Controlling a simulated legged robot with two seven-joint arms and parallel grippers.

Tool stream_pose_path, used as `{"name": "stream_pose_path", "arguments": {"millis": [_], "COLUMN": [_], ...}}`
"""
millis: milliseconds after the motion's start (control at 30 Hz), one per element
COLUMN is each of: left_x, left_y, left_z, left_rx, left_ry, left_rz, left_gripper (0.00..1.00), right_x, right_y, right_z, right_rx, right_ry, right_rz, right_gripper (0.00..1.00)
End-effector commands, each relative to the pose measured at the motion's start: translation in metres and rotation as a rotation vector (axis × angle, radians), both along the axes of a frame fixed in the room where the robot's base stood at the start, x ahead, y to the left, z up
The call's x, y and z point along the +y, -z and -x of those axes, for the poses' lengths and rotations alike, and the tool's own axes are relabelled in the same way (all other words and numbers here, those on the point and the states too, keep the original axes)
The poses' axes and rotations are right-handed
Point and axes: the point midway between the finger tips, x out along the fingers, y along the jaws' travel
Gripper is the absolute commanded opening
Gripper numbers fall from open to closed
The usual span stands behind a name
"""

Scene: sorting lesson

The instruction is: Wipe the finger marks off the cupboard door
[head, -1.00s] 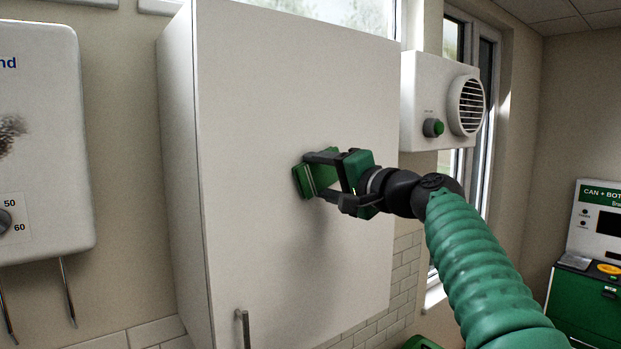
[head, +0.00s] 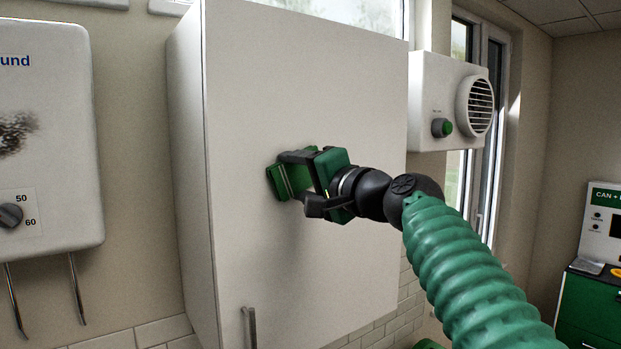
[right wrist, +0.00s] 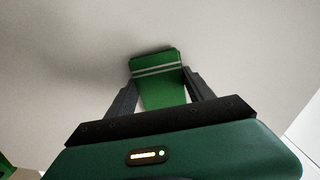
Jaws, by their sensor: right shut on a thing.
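The white cupboard door (head: 300,90) fills the middle of the head view, with a metal handle (head: 249,328) at its lower left. My right gripper (head: 291,177) is shut on a green cloth-like pad (head: 276,184) with pale stripes. The pad is at the door's face and looks to be against it. In the right wrist view the pad (right wrist: 160,85) sits between the two dark fingers, in front of the pale door surface (right wrist: 60,60). I can make out no clear finger marks on the visible door; the patch behind the pad is hidden. My left gripper is not in view.
A white water heater (head: 60,130) with a dark smudge and a dial hangs to the left. A white fan unit (head: 450,100) with a green knob is right of the cupboard. A green and white can machine (head: 590,300) stands at the far right.

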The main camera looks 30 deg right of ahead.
Motion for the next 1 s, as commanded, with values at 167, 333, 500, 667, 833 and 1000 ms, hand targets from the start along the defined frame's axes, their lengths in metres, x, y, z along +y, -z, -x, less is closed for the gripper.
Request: {"name": "stream_pose_path", "arguments": {"millis": [167,333,500,667,833,1000], "left_x": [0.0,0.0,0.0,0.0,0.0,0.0], "left_y": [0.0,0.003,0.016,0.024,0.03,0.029], "left_z": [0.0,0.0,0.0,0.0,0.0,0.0], "left_rx": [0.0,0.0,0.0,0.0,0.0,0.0], "left_ry": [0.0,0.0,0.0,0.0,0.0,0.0], "left_rz": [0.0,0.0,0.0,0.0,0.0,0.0], "left_gripper": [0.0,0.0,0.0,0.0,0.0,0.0], "right_x": [0.002,0.001,-0.002,-0.005,-0.007,-0.007], "right_y": [0.0,0.001,0.003,0.002,0.001,0.0], "right_z": [0.0,0.004,0.023,0.044,0.059,0.06], "right_rx": [0.0,-0.001,-0.002,-0.002,-0.001,0.001], "right_ry": [-0.001,-0.001,0.001,0.002,0.001,0.0], "right_rz": [-0.001,0.0,0.002,0.001,0.001,0.0], "right_gripper": [0.29,0.29,0.29,0.29,0.29,0.29]}}
